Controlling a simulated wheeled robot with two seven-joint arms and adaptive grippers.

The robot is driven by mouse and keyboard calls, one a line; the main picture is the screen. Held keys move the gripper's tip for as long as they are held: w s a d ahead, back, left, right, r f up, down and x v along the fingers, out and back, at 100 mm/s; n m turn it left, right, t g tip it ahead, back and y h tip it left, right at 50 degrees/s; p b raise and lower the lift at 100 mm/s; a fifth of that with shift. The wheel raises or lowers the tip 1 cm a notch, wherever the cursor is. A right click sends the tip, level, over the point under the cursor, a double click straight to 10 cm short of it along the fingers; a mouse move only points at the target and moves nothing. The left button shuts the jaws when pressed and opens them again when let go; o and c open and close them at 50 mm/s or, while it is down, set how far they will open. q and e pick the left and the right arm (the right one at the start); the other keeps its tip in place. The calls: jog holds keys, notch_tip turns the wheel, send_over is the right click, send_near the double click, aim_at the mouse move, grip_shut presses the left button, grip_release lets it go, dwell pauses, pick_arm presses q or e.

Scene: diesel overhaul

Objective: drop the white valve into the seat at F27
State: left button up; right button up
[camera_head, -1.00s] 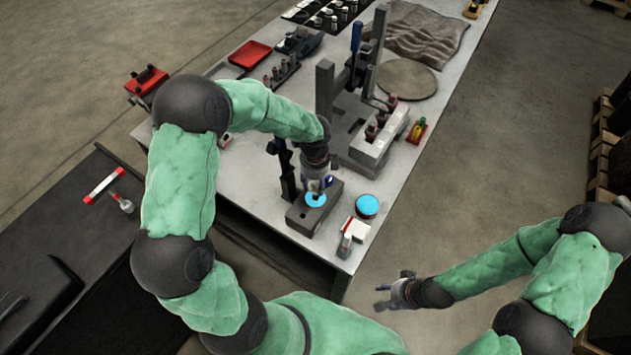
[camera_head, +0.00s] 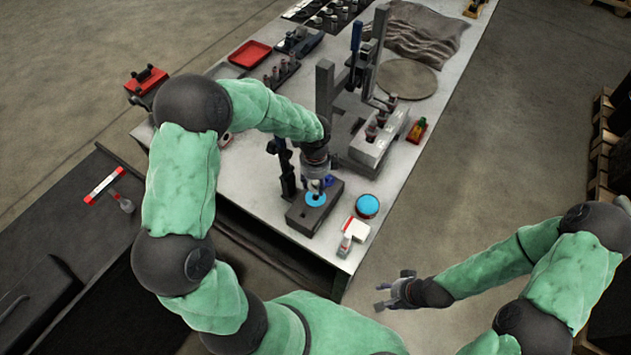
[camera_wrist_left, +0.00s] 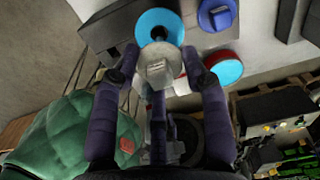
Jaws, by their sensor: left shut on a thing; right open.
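My left gripper (camera_head: 317,187) is low over a dark grey block (camera_head: 302,217) with a bright blue ring (camera_head: 316,200) on its top. In the left wrist view its fingers (camera_wrist_left: 162,78) are shut on a pale, round-headed piece, which looks like the white valve (camera_wrist_left: 157,58). The blue ring (camera_wrist_left: 158,22) shows just beyond the valve's head on the dark block (camera_wrist_left: 105,32). I cannot tell whether the valve touches the block. No F27 mark is readable. My right gripper (camera_head: 388,295) is open and empty, off the table's right side.
A grey fixture (camera_head: 376,142) with several dark-red-topped parts stands behind. The table's near edge is close.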

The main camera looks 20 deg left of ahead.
pick_arm(q)
jog(key=shift+f+b, duration=1.95)
jog(key=shift+f, duration=1.25)
dwell(1.5)
jog(key=o, duration=1.7)
jog(key=shift+r, duration=0.1)
jog(key=shift+r+p, duration=3.2)
jog(key=shift+r, duration=0.75)
